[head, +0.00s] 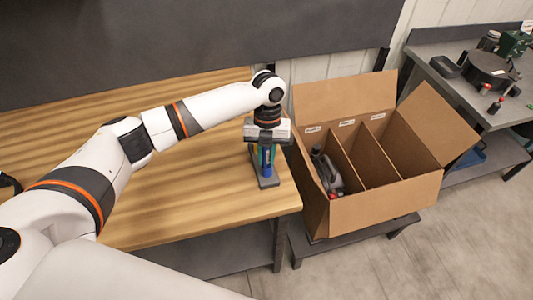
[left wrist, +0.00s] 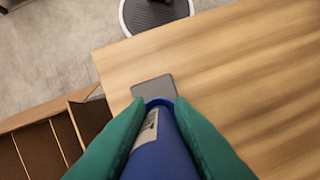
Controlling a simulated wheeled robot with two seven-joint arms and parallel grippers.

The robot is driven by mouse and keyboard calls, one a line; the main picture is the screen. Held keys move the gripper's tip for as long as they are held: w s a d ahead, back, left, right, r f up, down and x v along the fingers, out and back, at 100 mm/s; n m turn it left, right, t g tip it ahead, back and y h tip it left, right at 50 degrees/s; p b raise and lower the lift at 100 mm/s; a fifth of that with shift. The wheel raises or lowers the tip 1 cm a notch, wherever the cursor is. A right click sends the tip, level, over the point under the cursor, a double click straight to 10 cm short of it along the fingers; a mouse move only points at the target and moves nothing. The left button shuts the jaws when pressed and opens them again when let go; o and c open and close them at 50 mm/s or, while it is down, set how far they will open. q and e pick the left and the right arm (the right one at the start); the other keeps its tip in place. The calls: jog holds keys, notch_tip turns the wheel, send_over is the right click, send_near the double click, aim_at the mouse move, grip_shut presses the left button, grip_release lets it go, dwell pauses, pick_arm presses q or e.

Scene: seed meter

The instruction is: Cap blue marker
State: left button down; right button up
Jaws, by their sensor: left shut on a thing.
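My left gripper (head: 265,168) points down near the right end of the wooden table. Its green fingers, which also fill the lower part of the left wrist view (left wrist: 158,106), are shut on the blue marker (head: 267,171). In the left wrist view the marker (left wrist: 160,152) is a thick blue cylinder with a white label, lying between the fingers. A dark grey block or plate (head: 269,184) sits on the table just under the marker and shows beyond its far end (left wrist: 153,86). I cannot tell whether a cap is on the marker or whether it touches the block. My right gripper is out of view.
A cardboard box (head: 385,200) with dividers stands right of the table (head: 215,190) on a low dark stand. A dark bottle-like thing (head: 328,172) lies in its left compartment. A grey bench (head: 450,80) with equipment stands farther right. The table's middle is clear.

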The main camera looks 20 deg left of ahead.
pick_arm(q)
jog(key=shift+f, duration=0.45)
dwell(0.6)
jog(key=c, duration=1.2)
grip_release()
